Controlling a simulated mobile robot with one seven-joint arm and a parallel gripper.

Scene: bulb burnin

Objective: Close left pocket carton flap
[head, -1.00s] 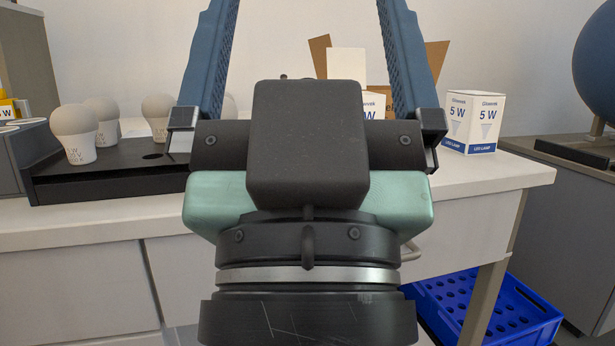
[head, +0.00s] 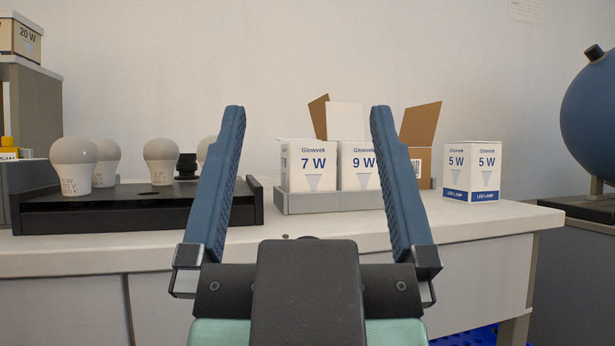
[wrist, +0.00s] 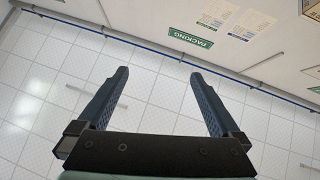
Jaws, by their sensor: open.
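A white carton marked 7 W (head: 306,165) stands on the left of a low grey tray (head: 320,202) on the bench. A white carton marked 9 W (head: 358,165) stands beside it. A brown flap (head: 319,117) and a white flap (head: 345,120) stand up behind and above these two; which carton each belongs to is unclear. Another brown flap (head: 420,122) leans outward at the right. My gripper (head: 306,108) is open and empty, its fingers pointing up in front of the bench. In the wrist view my gripper (wrist: 158,72) also shows nothing between its fingers.
A black rack (head: 120,212) with several bulbs (head: 162,160) stands at the left. A blue sphere (head: 592,120) stands far right. A PACKING sign (wrist: 191,37) shows in the wrist view. The bench front (head: 480,222) has free room.

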